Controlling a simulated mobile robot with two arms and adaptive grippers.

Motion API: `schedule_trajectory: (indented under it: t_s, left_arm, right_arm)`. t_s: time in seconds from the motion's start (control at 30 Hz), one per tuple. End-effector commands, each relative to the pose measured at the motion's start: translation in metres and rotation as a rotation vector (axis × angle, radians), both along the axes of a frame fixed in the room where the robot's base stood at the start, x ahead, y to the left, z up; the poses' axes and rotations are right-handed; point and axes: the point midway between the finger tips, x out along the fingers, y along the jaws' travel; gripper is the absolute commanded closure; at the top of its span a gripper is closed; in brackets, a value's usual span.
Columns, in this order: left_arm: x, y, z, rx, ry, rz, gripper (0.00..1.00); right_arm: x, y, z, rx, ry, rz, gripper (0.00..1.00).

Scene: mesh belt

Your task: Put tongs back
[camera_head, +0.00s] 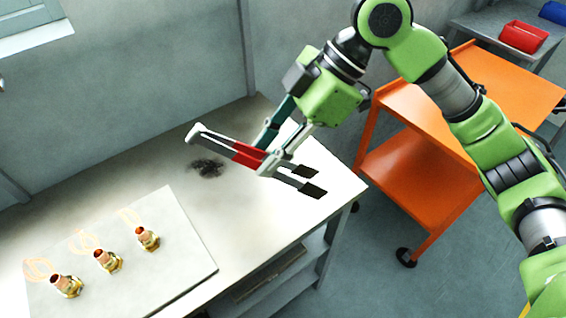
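The tongs (248,155) have a pale grey front part, a red middle and two dark tips on the right side. They hang tilted over the work table (335,185), near its right end. My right gripper (264,155) reaches in from the upper right, and its fingers are closed around the red middle of the tongs. The tongs look held a little above the table top, but the exact gap cannot be told. My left gripper is not in view.
A pale board (185,255) with three brass fittings (108,261) lies on the table at lower left. A dark smudge (207,166) marks the table top. An orange cart (415,185) stands at right, with a red bin (523,37) on a grey bench behind.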

Motion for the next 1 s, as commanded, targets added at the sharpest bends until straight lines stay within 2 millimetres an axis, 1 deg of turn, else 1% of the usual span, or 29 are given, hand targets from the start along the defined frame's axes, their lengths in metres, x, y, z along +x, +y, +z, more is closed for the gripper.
schedule_trajectory:
  t_s: [0.03,0.1,0.2,0.3,0.53,0.7,0.77,1.0]
  left_arm:
    - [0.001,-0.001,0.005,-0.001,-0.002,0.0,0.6]
    - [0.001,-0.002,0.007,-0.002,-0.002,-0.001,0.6]
    - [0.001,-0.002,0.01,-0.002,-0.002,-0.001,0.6]
    - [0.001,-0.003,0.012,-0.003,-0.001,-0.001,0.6]
    - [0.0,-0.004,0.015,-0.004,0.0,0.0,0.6]
    - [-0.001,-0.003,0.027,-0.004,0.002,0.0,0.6]
    - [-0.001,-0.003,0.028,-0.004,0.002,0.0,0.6]
    - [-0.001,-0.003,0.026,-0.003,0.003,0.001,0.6]
  right_arm:
    - [0.009,-0.006,-0.007,-0.001,0.008,-0.006,0.76]
    - [0.018,-0.011,-0.022,0.0,0.006,-0.004,0.76]
    - [0.029,-0.017,-0.037,0.001,0.004,-0.003,0.76]
    - [0.036,-0.02,-0.046,0.001,0.001,-0.003,0.76]
    - [0.045,-0.025,-0.059,0.001,0.002,-0.002,0.76]
    - [0.045,-0.026,-0.083,-0.001,0.003,0.0,0.76]
    - [0.045,-0.026,-0.089,0.001,0.001,-0.001,0.76]
    - [0.045,-0.026,-0.091,0.002,-0.002,0.0,0.76]
